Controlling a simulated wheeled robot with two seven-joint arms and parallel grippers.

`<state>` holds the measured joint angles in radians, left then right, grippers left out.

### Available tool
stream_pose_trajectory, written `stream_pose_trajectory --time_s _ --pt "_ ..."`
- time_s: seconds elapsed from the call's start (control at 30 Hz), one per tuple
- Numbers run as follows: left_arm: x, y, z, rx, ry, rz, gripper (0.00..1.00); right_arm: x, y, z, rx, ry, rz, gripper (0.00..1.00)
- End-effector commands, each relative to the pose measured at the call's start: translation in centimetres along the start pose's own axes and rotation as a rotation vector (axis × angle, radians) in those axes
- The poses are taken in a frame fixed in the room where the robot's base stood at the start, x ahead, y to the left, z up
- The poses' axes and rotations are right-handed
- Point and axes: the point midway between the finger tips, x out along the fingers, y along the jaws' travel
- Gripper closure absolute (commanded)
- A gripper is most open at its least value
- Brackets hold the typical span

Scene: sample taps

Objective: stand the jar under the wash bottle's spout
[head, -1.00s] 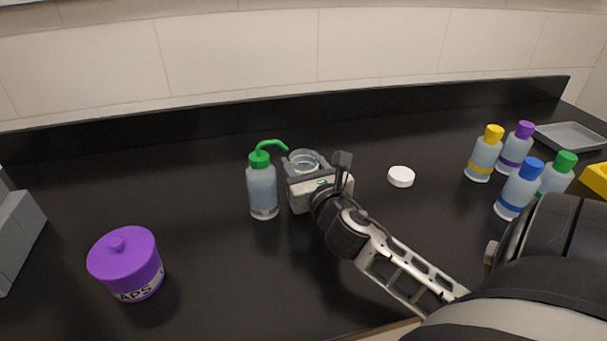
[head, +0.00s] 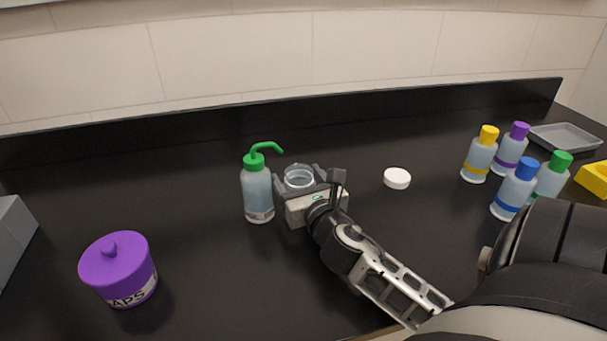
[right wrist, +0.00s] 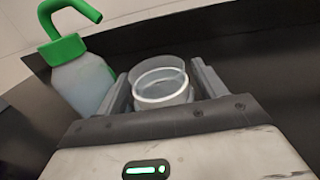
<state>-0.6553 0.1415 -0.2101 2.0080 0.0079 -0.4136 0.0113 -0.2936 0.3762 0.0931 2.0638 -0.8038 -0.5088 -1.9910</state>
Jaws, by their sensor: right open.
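The wash bottle (head: 258,192) has a clear body, a green cap and a green spout that bends to the right. It also shows at the left of the right wrist view (right wrist: 80,82). The clear open jar (head: 298,177) stands just right of the bottle, close under and slightly right of the spout's tip. It also shows in the right wrist view (right wrist: 160,84). My right gripper (head: 304,180) is open, with one finger on each side of the jar. Its body hides the jar's lower part. My left gripper is not in view.
A white lid (head: 397,178) lies to the right. Several capped bottles (head: 515,190) and a grey tray (head: 565,138) stand at the far right. A purple lidded pot (head: 120,270) stands at the front left. The counter between pot and wash bottle is clear.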

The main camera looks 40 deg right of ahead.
Motion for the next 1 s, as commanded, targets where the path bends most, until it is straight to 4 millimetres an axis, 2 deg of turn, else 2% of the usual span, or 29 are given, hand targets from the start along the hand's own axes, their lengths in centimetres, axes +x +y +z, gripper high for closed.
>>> stream_pose_trajectory --time_s 0.17,0.4,0.6,0.77,1.0 --pt "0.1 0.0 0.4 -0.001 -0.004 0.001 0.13 -2.0 0.0 0.0 0.000 0.002 0.001 0.30" --pt "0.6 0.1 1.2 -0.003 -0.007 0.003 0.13 -7.3 0.0 -0.2 0.001 0.003 0.000 0.30" --pt "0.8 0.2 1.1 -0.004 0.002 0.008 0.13 -10.7 -0.1 -0.1 0.002 0.002 -0.002 0.30" --pt "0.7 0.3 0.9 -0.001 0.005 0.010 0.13 -11.8 0.0 0.1 0.001 0.000 -0.001 0.30" --pt "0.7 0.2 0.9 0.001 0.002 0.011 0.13 -12.0 0.0 0.3 0.000 -0.003 -0.001 0.30"
